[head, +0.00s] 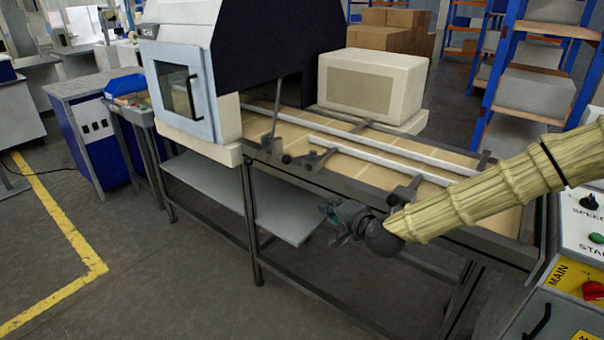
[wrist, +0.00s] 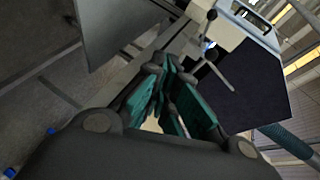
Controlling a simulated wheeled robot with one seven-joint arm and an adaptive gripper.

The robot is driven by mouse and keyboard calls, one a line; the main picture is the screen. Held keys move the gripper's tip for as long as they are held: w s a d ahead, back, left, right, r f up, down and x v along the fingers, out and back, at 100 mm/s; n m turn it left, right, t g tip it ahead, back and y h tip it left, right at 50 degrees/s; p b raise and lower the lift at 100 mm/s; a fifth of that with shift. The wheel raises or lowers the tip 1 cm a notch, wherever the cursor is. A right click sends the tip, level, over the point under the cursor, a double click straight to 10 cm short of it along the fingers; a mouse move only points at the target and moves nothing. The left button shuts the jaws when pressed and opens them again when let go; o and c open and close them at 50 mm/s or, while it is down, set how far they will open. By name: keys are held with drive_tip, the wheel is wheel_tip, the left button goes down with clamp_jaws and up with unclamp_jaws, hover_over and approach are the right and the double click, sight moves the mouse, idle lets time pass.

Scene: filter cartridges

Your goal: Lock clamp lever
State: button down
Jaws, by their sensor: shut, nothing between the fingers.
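The clamp lever (head: 277,108) looks like a thin dark rod standing steeply up from the near edge of the conveyor, beside the machine's tunnel opening. A thin rod with a dark ball end, which looks like the lever (wrist: 206,30), shows beyond the fingers in the wrist view. My gripper (head: 328,208) is outside the conveyor's near side, below and to the right of the lever, and apart from it. In the wrist view my gripper (wrist: 168,68) has its teal-padded fingers together and empty. Which way the lever is locked cannot be told.
The conveyor (head: 345,183) has long guide rails (head: 375,155) and several dark clamp knobs along its near edge. The machine housing (head: 180,90) with a glass door stands left. A beige box (head: 372,82) is behind. A lower shelf (head: 240,197) lies under the conveyor. The left floor is open.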

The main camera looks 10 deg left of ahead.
drive_tip(key=w+r+m+t+y+b, duration=0.1)
drive_tip(key=w+r, duration=0.3)
drive_tip(key=r, duration=0.4)
drive_tip(key=shift+w+r+t, duration=0.15)
drive_tip(key=shift+r+t, duration=0.2)
drive_tip(key=shift+t, duration=0.05)
drive_tip(key=shift+a, duration=0.15)
drive_tip(key=s+a+p+x, duration=0.1)
drive_tip(key=a+x, duration=0.1)
drive_tip(key=x, duration=1)
drive_tip(key=shift+a+f+p, duration=0.3)
drive_tip(key=shift+p, duration=0.1)
drive_tip(key=shift+w+r, duration=0.1)
